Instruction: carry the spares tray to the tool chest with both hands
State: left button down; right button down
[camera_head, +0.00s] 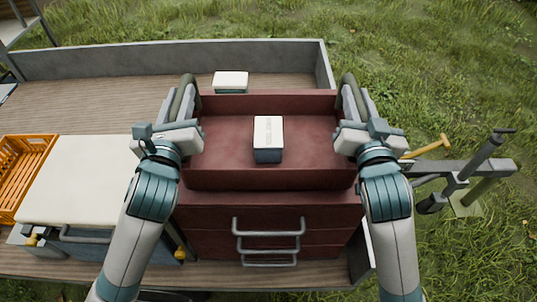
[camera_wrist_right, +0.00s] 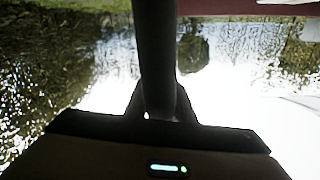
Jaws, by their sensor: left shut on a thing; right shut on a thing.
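The spares tray (camera_head: 272,180) is dark red, with raised walls, and holds one small dark box with a pale top (camera_head: 268,135). It looks level over the top of the red tool chest (camera_head: 210,222); I cannot tell whether it rests there or hangs just above. My left gripper (camera_head: 188,112) is shut on the grey handle at the tray's left end. My right gripper (camera_head: 353,112) is shut on the right handle. In the right wrist view a dark handle bar (camera_wrist_right: 155,50) runs between the fingers (camera_wrist_right: 158,108), and a red edge shows at the top.
The chest stands on a wooden trailer bed (camera_head: 110,85) with a grey side wall (camera_head: 170,58). A cream-topped cooler (camera_head: 85,180) and an orange crate (camera_head: 22,170) are at left. A small white-lidded box (camera_head: 231,80) sits behind the tray. A grey post assembly (camera_head: 465,175) stands at right on grass.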

pick_arm(q)
jog(key=shift+d+f+b, duration=0.25)
jog(key=shift+f+b, duration=0.1)
jog(key=shift+f, duration=0.15)
pick_arm(e)
jog(key=shift+a+f, duration=0.3)
jog(key=shift+f, duration=0.2)
pick_arm(q)
jog(key=c, duration=1.9)
grip_release()
jog(key=shift+f, duration=0.15)
jog(key=shift+c, duration=0.2)
pick_arm(e)
jog(key=c, duration=1.9)
grip_release()
jog(key=shift+f, duration=0.15)
jog(key=shift+c, duration=0.2)
pick_arm(q)
jog(key=o, duration=0.4)
pick_arm(e)
jog(key=o, duration=0.4)
pick_arm(q)
jog(key=shift+s+a, duration=0.1)
pick_arm(e)
jog(key=shift+s+d, duration=0.1)
jog(key=shift+d, duration=0.05)
